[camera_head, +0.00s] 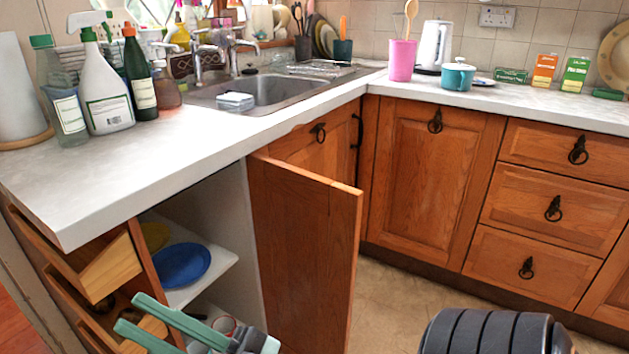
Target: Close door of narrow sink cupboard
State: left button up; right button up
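The wooden door (300,255) of the cupboard under the sink counter stands wide open, its free edge pointing out into the room. Behind it the cupboard's white inside (225,210) shows a shelf (205,283) with a blue plate (182,265) and part of a yellow one. My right gripper (130,314) is at the bottom left, in front of the cupboard opening and left of the door. Its two green fingers are apart, with nothing seen between them. It appears clear of the door. My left gripper is out of view.
Wooden drawers (108,268) stand pulled out left of the opening. The white countertop (150,175) overhangs above, with spray bottles (104,85) and a sink (275,90). Closed cabinets and drawers (545,210) line the right. The floor (390,300) right of the door is clear. My dark arm link is at bottom right.

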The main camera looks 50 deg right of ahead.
aim_at(307, 224)
jog(key=k+l+u, duration=0.1)
jog(key=k+l, duration=0.15)
jog(key=l, duration=0.15)
jog(key=k+l, duration=0.25)
jog(key=k+l+u, duration=0.1)
jog(key=l, duration=0.25)
jog(key=k+l, duration=0.1)
jog(key=l, duration=0.2)
jog(key=k+l+u, duration=0.15)
jog(key=l, duration=0.2)
jog(key=l+u, duration=0.2)
jog(key=l, duration=0.7)
jog(key=i+l, duration=0.1)
jog(key=l, duration=0.2)
jog(key=i+l, duration=0.1)
jog(key=l, duration=0.2)
jog(key=l+u, duration=0.1)
jog(key=l, duration=0.2)
jog(key=k+l+u, duration=0.1)
jog(key=k+l, duration=0.05)
